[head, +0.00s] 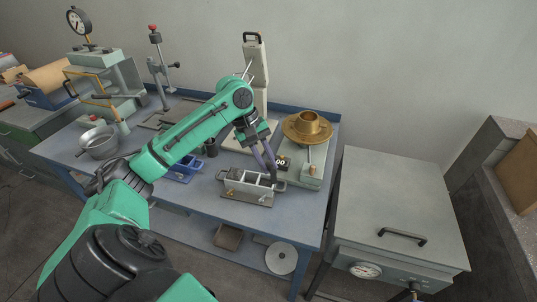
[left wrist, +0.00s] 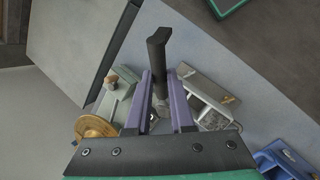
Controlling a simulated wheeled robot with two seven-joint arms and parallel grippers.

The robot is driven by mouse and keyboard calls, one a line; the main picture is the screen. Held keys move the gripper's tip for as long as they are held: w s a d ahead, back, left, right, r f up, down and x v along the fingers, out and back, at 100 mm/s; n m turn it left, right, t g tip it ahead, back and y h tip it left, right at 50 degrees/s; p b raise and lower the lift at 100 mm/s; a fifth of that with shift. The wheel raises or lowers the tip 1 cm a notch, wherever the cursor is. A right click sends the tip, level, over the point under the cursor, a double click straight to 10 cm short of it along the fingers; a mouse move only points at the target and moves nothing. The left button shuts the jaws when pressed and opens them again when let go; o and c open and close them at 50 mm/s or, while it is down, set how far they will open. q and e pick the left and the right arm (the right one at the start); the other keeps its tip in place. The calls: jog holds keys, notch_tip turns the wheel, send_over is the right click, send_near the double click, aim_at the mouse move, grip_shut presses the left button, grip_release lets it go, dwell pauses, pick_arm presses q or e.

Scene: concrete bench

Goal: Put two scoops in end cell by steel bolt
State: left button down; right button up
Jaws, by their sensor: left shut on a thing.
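The grey mould with open cells (head: 233,186) stands near the front edge of the blue bench, with a small brass-coloured fitting at its left end. In the left wrist view part of the mould (left wrist: 205,88) shows beyond the fingers, with a brass-coloured fitting. I cannot make out the steel bolt for certain. My left gripper (head: 270,166) is at the right end of the mould, its purple fingers pointing down. In the left wrist view the gripper (left wrist: 160,95) is shut on a black-handled tool (left wrist: 158,50), probably the scoop. Its bowl and contents are hidden. My right gripper is not in view.
A scale with a brass pan (head: 308,128) stands just behind and right of the gripper. A blue mould or tray (head: 180,174) lies left of the grey mould. A metal pan (head: 98,142) is at far left. A grey lidded cabinet (head: 400,205) stands right of the bench.

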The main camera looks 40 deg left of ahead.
pick_arm(q)
jog(key=shift+w+a+r+n+g+h+p, duration=0.15)
jog(key=shift+w+a+r+g+h+p, duration=0.4)
jog(key=shift+p, duration=1.15)
jog(key=shift+w+a+r+n+g+h+p, duration=0.3)
jog(key=shift+h+p, duration=0.35)
jog(key=shift+p, duration=1.05)
jog(key=shift+w+a+f+g+b, duration=0.3)
jog(key=shift+f+b, duration=0.25)
jog(key=shift+b, duration=0.25)
jog(key=shift+w+a+g+h+b, duration=0.5)
jog(key=shift+h+b, duration=0.15)
jog(key=shift+h, duration=0.15)
jog(key=shift+a+r, duration=0.15)
jog(key=shift+r, duration=0.2)
jog(key=shift+a+f, duration=0.1)
